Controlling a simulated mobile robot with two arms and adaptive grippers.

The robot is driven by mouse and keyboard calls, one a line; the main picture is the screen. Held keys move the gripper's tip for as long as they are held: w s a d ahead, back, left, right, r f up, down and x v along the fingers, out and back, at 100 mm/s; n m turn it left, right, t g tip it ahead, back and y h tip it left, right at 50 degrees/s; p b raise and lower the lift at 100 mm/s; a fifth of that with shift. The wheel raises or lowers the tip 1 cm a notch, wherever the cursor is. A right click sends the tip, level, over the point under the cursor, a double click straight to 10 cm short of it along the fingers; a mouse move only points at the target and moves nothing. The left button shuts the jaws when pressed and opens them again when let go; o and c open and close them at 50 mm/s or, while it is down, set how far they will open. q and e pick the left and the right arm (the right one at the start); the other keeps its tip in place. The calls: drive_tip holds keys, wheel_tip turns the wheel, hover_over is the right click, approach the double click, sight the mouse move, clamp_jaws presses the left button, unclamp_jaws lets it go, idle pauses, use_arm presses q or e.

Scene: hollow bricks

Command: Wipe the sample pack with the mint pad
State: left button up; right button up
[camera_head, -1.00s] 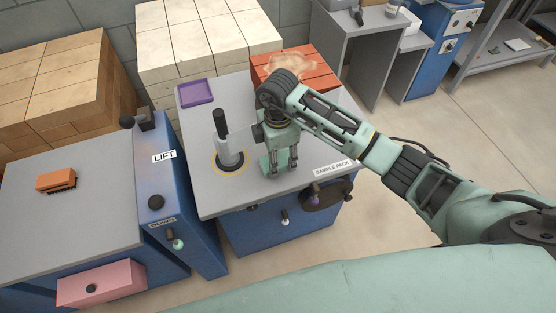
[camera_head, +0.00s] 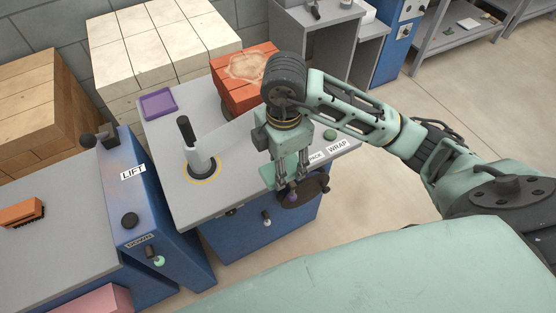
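The sample pack appears to be the red brick stack (camera_head: 232,97) at the back of the grey bench, with a pale dusty patch on top. My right gripper (camera_head: 292,178) hangs fingers down over the bench's front edge, well in front of the stack. Its fingers are apart, with nothing clear between them. A small mint patch (camera_head: 268,175) shows just left of the fingers. It may be the mint pad; I cannot tell whether it lies on the bench or touches the gripper. My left gripper is out of view.
A grey post with a black handle (camera_head: 200,160) stands on the bench (camera_head: 185,205), near a purple tray (camera_head: 158,104). A green button (camera_head: 330,135) sits by the WRAP label. A dark crank disc is below my gripper. An orange brush (camera_head: 22,212) is far left.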

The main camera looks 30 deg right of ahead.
drive_tip(key=o, duration=0.4)
drive_tip(key=c, duration=0.5)
